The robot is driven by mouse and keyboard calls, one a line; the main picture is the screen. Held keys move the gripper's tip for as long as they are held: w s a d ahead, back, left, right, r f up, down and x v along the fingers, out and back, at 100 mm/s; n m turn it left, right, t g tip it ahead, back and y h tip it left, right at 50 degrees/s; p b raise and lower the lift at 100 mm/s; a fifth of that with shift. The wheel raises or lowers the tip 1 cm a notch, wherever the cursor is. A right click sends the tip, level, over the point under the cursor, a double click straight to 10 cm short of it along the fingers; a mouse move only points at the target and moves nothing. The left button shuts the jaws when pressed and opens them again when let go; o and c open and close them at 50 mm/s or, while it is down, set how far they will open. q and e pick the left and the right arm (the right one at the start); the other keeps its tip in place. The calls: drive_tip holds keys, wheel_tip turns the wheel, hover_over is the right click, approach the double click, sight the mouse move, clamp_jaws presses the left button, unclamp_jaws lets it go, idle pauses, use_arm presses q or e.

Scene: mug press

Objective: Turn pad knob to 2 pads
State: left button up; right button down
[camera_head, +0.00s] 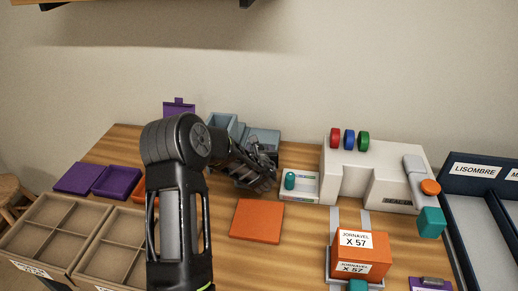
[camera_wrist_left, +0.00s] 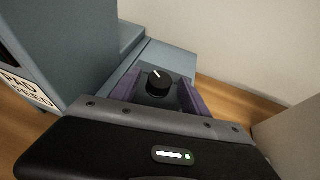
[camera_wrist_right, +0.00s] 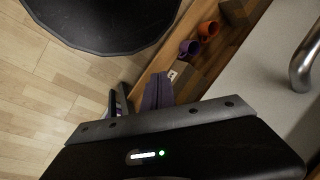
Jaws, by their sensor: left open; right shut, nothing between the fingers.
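The black pad knob (camera_wrist_left: 158,84) with a white pointer line sits on the low part of the blue-grey pad machine (camera_wrist_left: 80,45) in the left wrist view. The pointer slants toward the upper left there. No pad numbers are readable around it. My left gripper (camera_wrist_left: 160,88) is open, with its purple-padded fingers on either side of the knob and a gap at each side. In the head view the pad machine (camera_head: 222,126) stands at the back, and my left gripper (camera_head: 264,168) hides the knob. My right gripper (camera_wrist_right: 158,92) is shut and empty, away from the machine.
A white press machine (camera_head: 345,180) with red, blue and green knobs stands to the right. An orange pad (camera_head: 257,221) lies in front. Purple trays (camera_head: 117,182) and divided cardboard boxes (camera_head: 55,235) are at the left. An orange labelled box (camera_head: 360,256) stands at the front right.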

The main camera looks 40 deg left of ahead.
use_arm(q)
drive_tip(key=shift+c, duration=0.2)
clamp_jaws()
idle(0.4)
